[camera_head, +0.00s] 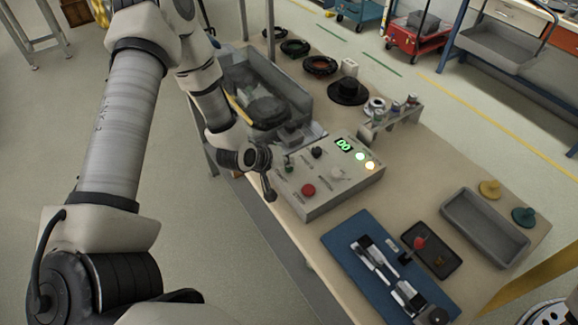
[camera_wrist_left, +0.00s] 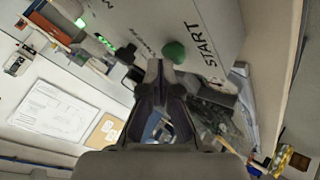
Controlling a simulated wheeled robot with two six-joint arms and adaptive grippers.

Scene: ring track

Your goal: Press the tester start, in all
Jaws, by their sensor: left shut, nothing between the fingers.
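The tester (camera_head: 325,185) is a light grey box on the table. It has a red button (camera_head: 308,190), black and white knobs and a lit green display (camera_head: 344,145). Its green start button (camera_head: 289,168) sits near the left edge of the panel. In the left wrist view the green button (camera_wrist_left: 174,52) is beside the word START. My left gripper (camera_head: 269,192) is shut and empty at the tester's left edge. In the left wrist view its fingertips (camera_wrist_left: 163,68) appear just short of the button; I cannot tell whether they touch it. My right gripper is out of view.
A grey bin (camera_head: 300,88) with dark parts stands behind the tester. A blue mat (camera_head: 340,235) with tools, a black tray (camera_head: 445,268) and a grey tray (camera_head: 468,205) lie to its right. A small rack (camera_head: 398,118) stands behind it.

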